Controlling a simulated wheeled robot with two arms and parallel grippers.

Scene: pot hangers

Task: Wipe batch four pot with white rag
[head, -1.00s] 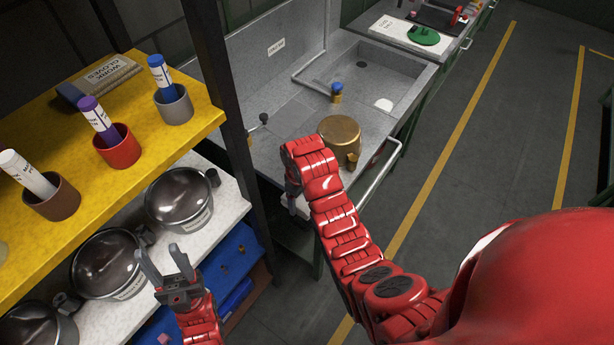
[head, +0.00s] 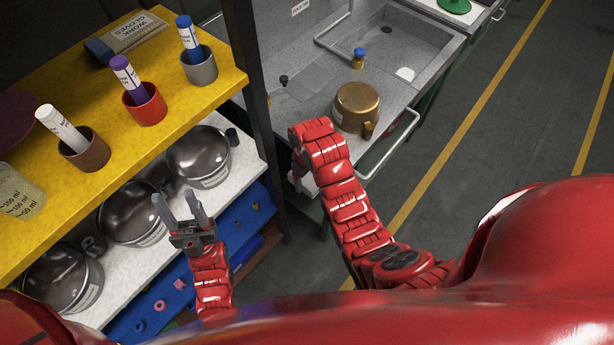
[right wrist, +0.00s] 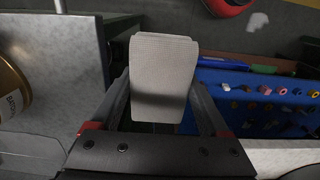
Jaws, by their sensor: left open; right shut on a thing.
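A brass pot (head: 357,106) stands on the grey sink counter, and its side also shows at the left edge of the right wrist view (right wrist: 12,92). Its label is cut off there. My right gripper (right wrist: 158,110) is shut on a folded white rag (right wrist: 163,70). In the head view that hand is mostly hidden behind my red arm, at the counter's near edge, left of and apart from the pot. My left gripper (head: 180,210) is open and empty in front of the shelf rack. Several dark pots, one of them here (head: 198,155), sit on the white shelf; their labels are unreadable.
The yellow shelf (head: 195,108) holds cups with markers, including a red cup (head: 146,105), and a work gloves box (head: 128,35). A dark rack post (head: 250,80) stands between shelves and counter. A blue-topped bottle (head: 358,58) stands behind the brass pot. Open floor lies right.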

